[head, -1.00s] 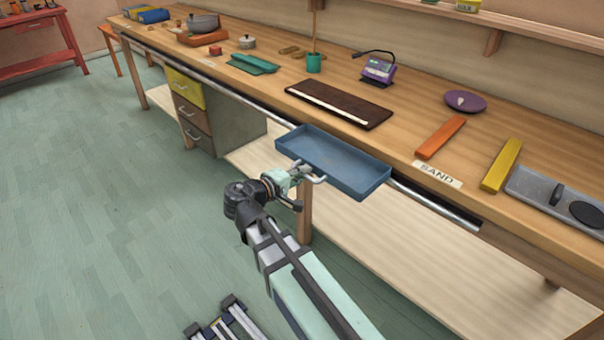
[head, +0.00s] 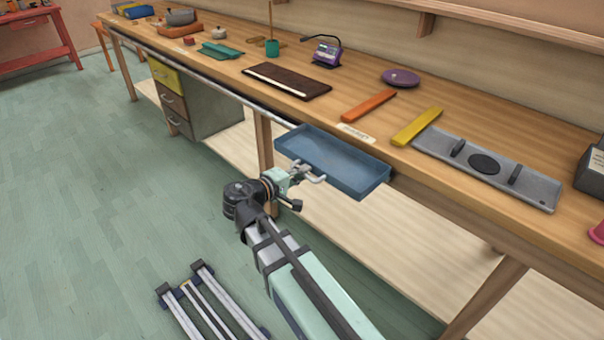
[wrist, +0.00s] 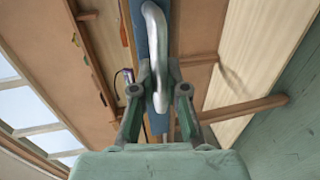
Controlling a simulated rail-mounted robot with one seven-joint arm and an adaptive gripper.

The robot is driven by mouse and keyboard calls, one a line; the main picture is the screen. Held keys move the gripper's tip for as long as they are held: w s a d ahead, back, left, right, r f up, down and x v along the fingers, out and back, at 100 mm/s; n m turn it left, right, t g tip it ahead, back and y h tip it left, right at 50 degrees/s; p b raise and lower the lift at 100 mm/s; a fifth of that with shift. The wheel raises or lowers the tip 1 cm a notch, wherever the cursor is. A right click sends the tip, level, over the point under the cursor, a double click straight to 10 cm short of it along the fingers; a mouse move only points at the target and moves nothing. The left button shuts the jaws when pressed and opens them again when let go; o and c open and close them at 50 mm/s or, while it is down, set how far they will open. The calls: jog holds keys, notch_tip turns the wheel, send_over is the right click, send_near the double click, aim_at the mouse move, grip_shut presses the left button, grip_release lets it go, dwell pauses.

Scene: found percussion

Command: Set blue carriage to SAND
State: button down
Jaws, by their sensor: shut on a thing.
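The blue carriage (head: 335,160) is a shallow blue tray on the metal rail (head: 228,95) along the bench's front edge. My gripper (head: 304,176) is shut on the pale handle at the carriage's front. In the wrist view my gripper (wrist: 160,94) has its fingers on either side of the curved handle (wrist: 158,45), with the blue carriage (wrist: 138,18) behind it. The SAND label (head: 356,133) is a pale strip on the bench's front edge, just behind the right half of the carriage. Its lettering is hard to read now.
On the bench (head: 460,105) lie an orange bar (head: 368,105), a yellow bar (head: 417,126) and a grey tray (head: 535,184) to the right. A dark board (head: 287,81) lies to the left. The floor (head: 110,210) in front is mostly clear.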

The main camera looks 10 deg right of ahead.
jog(key=shift+s+d, duration=0.3)
jog(key=shift+s, duration=0.1)
jog(key=c, duration=1.2)
grip_release()
jog(key=shift+s+d, duration=0.1)
jog(key=v, duration=1.2)
